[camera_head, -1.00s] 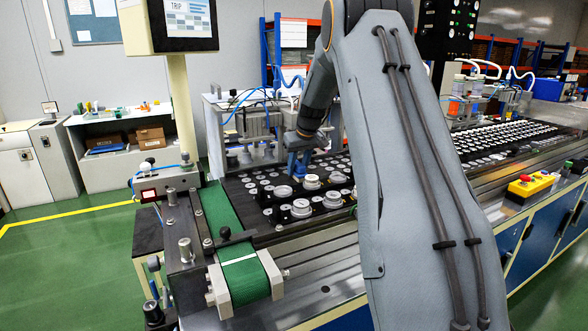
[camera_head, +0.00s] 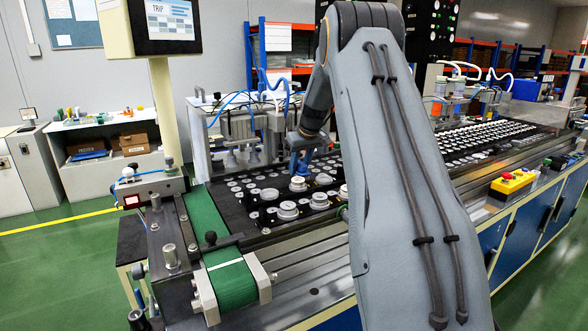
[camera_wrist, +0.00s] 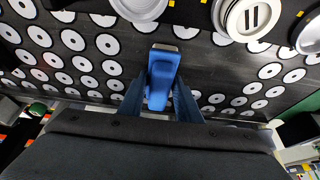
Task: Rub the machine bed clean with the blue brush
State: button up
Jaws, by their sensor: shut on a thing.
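The machine bed (camera_head: 334,219) is a long dark surface covered with rows of white flat rings and raised round speaker parts. Its dark face with rings also shows in the wrist view (camera_wrist: 215,48). My gripper (camera_head: 300,165) is over the near-left part of the bed, behind a few raised parts. It is shut on the blue brush (camera_wrist: 161,82), which sits between the two blue fingers and points away toward the rings. The brush has a pale end. Whether it touches the bed is hard to tell.
Raised white parts (camera_head: 288,210) stand close in front of my gripper, and a large white ring part (camera_wrist: 250,17) shows near the brush. A green belt (camera_head: 230,281) runs along the left end. A yellow button box (camera_head: 513,182) sits on the right edge.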

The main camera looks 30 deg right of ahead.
jog(key=shift+s+d+f, duration=0.1)
jog(key=shift+d+f, duration=0.05)
jog(key=shift+d, duration=0.45)
jog(key=shift+a, duration=0.1)
jog(key=shift+a+r+p, duration=0.15)
jog(key=shift+a+p, duration=0.05)
jog(key=shift+a, duration=0.7)
jog(key=shift+a+r+p, duration=0.15)
jog(key=shift+a, duration=0.75)
jog(key=shift+a+f+p, duration=0.2)
jog(key=shift+a+p, duration=0.05)
jog(key=shift+a, duration=1.7)
jog(key=shift+a+f+p, duration=0.2)
jog(key=shift+a, duration=1.75)
jog(key=shift+a+p, duration=0.3)
jog(key=shift+a, duration=1.6)
